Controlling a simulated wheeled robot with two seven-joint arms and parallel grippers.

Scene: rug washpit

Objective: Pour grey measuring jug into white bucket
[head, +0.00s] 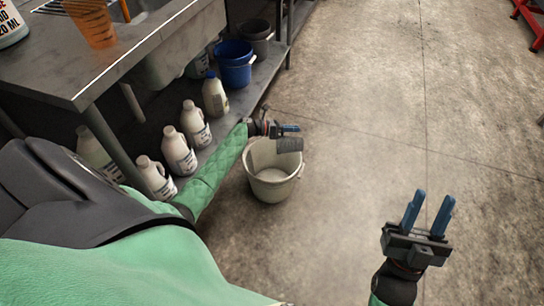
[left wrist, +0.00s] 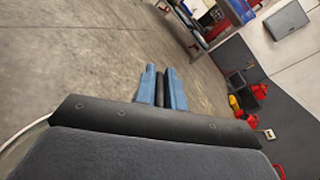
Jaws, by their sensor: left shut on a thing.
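The white bucket (head: 268,186) stands upright on the concrete floor, its open top facing up. My left gripper (head: 290,129) is above the bucket's back right rim and shut on the grey measuring jug (head: 289,145). The jug hangs just below the blue fingers, over the right part of the bucket's mouth; its tilt and contents cannot be told. In the left wrist view a dark strip, likely part of the jug (left wrist: 160,88), is between the left gripper's blue fingers (left wrist: 160,72). My right gripper (head: 432,196) is open and empty, over bare floor at right.
A steel bench (head: 95,52) at upper left carries an orange cup (head: 92,24). Its lower shelf holds several white jugs (head: 178,152), a blue bucket (head: 234,66) and a dark bucket (head: 257,38). The shelf edge is close to my left arm.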

